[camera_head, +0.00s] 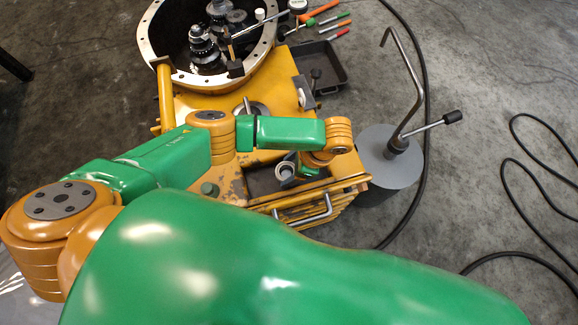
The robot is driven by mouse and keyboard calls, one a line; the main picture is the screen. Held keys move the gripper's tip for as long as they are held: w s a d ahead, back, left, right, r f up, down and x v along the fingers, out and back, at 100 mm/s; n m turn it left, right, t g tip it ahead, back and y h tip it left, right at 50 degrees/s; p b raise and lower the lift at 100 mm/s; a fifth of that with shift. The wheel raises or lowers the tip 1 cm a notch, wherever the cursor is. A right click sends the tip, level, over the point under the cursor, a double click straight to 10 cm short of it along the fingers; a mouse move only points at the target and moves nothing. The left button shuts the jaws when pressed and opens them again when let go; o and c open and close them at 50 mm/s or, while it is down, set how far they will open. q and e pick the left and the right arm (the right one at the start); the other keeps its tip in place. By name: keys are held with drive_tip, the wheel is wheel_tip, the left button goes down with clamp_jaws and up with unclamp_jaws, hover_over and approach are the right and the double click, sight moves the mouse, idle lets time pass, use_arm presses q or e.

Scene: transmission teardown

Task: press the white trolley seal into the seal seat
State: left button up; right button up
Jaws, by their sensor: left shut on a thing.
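My left arm comes in from the left and bends down over the yellow trolley. My left gripper (291,171) is small and partly hidden by its own wrist. It is shut on a white ring, which looks like the trolley seal (282,172), over the dark recess in the trolley's near part. I cannot tell whether the ring touches anything below. I cannot make out the seal seat for certain. My right gripper is not in view; a large green arm link of mine covers the bottom of the picture.
The yellow trolley (288,85) carries an open round housing (148,42) with dark gears (204,48). A grey cylinder (405,172) with a bent rod stands at right. A black tray (328,72) and coloured tools (330,22) lie behind. Black cable (427,80) crosses the floor.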

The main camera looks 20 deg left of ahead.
use_arm(q)
drive_tip(key=shift+f, duration=0.35)
drive_tip(key=shift+f+b, duration=0.45)
drive_tip(key=o, duration=1.5)
drive_tip(key=c, duration=0.3)
drive_tip(key=shift+o, duration=1)
drive_tip(key=shift+r+p, duration=0.4)
drive_tip(key=shift+p, duration=0.05)
drive_tip(key=shift+o, duration=0.5)
wheel_tip(320, 180, up, 4)
drive_tip(key=p, duration=0.4)
drive_tip(key=shift+r+p, duration=0.1)
drive_tip(key=shift+p, duration=0.25)
wheel_tip(320, 180, up, 4)
drive_tip(key=p, duration=0.4)
drive_tip(key=shift+f, duration=0.45)
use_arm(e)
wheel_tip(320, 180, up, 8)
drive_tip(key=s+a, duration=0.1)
